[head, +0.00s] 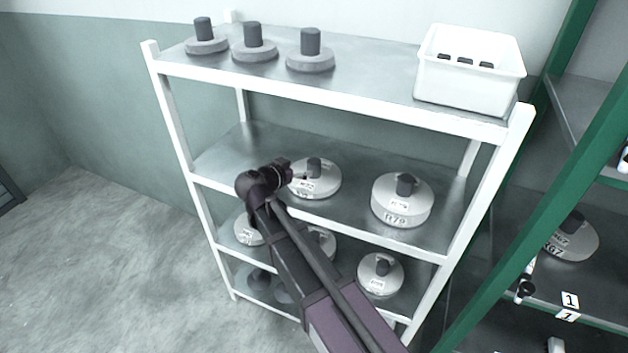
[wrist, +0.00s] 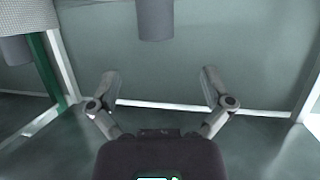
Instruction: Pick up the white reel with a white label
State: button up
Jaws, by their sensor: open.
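Two white reels with dark hubs stand on the second shelf. The left reel (head: 325,186) has a white label on its front, too small to read. The right reel (head: 401,204) has a label that looks like R79. My gripper (head: 297,174) is at the left reel's front left side in the head view; whether it touches cannot be told. In the wrist view my gripper (wrist: 161,84) has its fingers spread wide with nothing between them. A dark grey cylinder (wrist: 155,20) shows beyond the fingertips; which thing it belongs to is unclear.
The white rack (head: 320,93) holds grey reels (head: 310,64) and a white bin (head: 470,80) on top. More white reels (head: 380,275) stand on a lower shelf, partly behind my arm. A green-framed rack (head: 540,180) stands at right. The floor at left is clear.

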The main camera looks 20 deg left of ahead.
aim_at(315, 161)
jog(key=shift+x, duration=1.35)
jog(key=shift+b+x, duration=1.15)
jog(key=shift+x, duration=1.45)
jog(key=shift+d, duration=0.2)
jog(key=shift+s, duration=0.1)
grip_shut()
jog(key=shift+r, duration=0.25)
notch_tip(315, 161, up, 4)
jog(key=p, duration=0.4)
jog(key=shift+f, duration=0.15)
jog(key=s+d+p, duration=0.1)
jog(key=s+d, duration=0.8)
jog(key=s, duration=0.4)
jog(key=shift+r, duration=0.45)
